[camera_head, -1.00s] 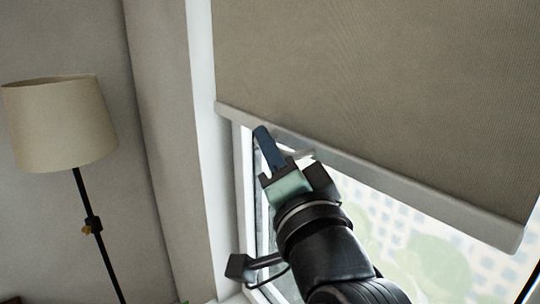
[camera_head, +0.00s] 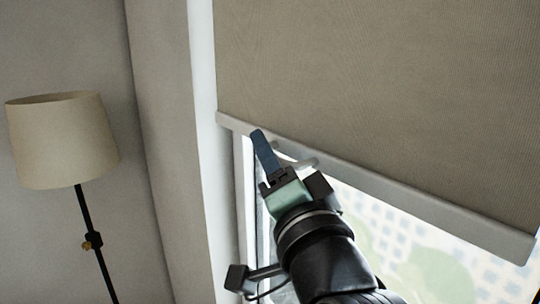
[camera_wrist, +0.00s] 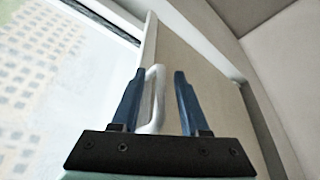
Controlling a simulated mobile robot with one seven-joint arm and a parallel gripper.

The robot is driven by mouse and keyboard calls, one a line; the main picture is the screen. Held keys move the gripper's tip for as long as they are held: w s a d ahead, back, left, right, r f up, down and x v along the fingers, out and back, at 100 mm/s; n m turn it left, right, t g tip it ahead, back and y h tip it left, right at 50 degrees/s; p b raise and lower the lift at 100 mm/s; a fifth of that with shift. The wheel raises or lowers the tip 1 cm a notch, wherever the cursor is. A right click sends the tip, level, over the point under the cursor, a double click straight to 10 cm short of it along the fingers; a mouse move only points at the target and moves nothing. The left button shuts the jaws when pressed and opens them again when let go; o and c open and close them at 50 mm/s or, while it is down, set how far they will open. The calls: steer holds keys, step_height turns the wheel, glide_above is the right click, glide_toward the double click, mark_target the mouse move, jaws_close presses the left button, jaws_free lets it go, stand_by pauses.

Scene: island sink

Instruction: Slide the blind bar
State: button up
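The blind bar (camera_head: 400,195) is a pale grey rail along the lower edge of the lowered beige blind (camera_head: 385,90), slanting down to the right in the head view. A small pale handle (camera_wrist: 154,105) on the bar shows between the two blue fingers of my gripper (camera_wrist: 157,78) in the wrist view. The fingers are apart, with a gap on the handle's right side; the left finger is close to it, and I cannot tell if they touch. In the head view, my gripper (camera_head: 270,150) is at the bar's left part, and one finger overlaps the bar.
A window with a white frame (camera_head: 210,150) lies behind and below the blind. A floor lamp (camera_head: 62,140) with a beige shade and black pole stands at the left, before a grey wall. The space between lamp and window frame looks clear.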

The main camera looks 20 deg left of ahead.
steer(key=shift+d, duration=0.1)
steer(key=b+v, duration=0.6)
steer(key=v, duration=0.7)
